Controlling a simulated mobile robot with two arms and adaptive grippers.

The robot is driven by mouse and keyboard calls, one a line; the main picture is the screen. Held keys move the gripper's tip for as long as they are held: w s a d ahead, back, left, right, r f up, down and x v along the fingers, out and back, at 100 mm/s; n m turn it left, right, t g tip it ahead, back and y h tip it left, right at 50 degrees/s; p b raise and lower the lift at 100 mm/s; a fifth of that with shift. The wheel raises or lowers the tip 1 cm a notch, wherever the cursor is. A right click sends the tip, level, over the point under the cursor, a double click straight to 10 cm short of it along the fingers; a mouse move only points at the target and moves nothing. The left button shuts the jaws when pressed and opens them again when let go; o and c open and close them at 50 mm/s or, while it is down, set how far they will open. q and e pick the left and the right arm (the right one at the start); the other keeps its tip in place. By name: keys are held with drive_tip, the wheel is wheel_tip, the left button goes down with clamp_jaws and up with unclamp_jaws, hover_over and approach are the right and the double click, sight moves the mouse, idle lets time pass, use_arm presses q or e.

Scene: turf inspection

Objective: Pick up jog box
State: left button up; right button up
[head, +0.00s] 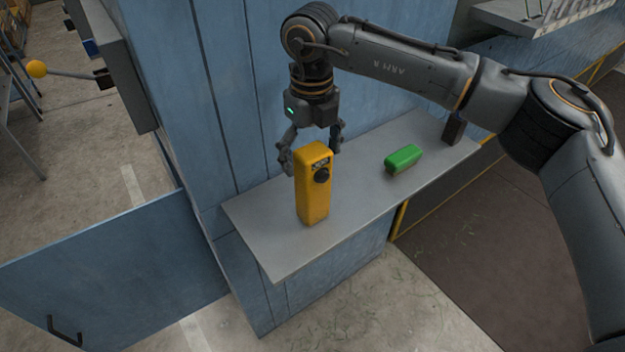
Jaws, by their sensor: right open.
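The jog box (313,200) is a tall yellow-orange box with a dark round knob near the top of its front. It stands upright on a grey shelf (277,250) near the shelf's left part. My right gripper (310,152) points down over the box's top, with a finger to each side of it. The gripper is open; the box partly hides the fingers, and I cannot tell whether they touch it. My left gripper is not in the head view.
A green block-like brush (404,158) lies on the shelf to the right of the box. A small dark upright piece (453,128) stands at the shelf's far right end. A blue panelled wall (205,90) rises behind the shelf. A blue door panel (110,270) with a dark handle is at lower left.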

sight(313, 186)
drive_tip(key=shift+d+f+p, duration=0.1)
drive_tip(key=shift+f+p, duration=0.55)
drive_tip(key=shift+f, duration=1.15)
drive_tip(key=c, duration=1.7)
drive_tip(key=shift+r, duration=0.1)
clamp_jaws()
drive_tip(key=shift+w, duration=0.1)
